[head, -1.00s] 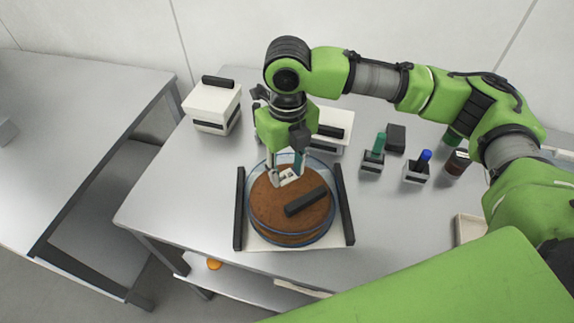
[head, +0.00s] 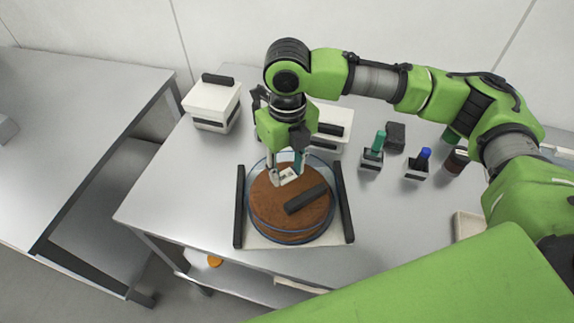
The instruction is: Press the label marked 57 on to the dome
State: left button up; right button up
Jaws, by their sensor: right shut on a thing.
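A clear dome (head: 321,222) with a dark bar handle (head: 306,198) on top covers a round brown cake on a white board (head: 280,243) with black side rails. My right gripper (head: 287,177) reaches down from above at the back part of the dome. Its jaws are shut on a small white label (head: 289,175), which sits at or just above the dome top behind the handle. I cannot tell whether the label touches the dome, and its marking is too small to read. My left gripper is not in view.
White boxes with black handles stand at the back left (head: 212,104) and behind the gripper (head: 330,125). To the right are a green-handled stamp (head: 373,150), a blue-topped one (head: 418,164), a black block (head: 395,136) and a dark jar (head: 456,160). The table's left front is clear.

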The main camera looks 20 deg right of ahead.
jog(key=shift+f, duration=0.25)
jog(key=o, duration=0.8)
jog(key=o, duration=0.5)
jog(key=shift+r, duration=0.15)
notch_tip(320, 180, up, 7)
jog(key=p, duration=0.8)
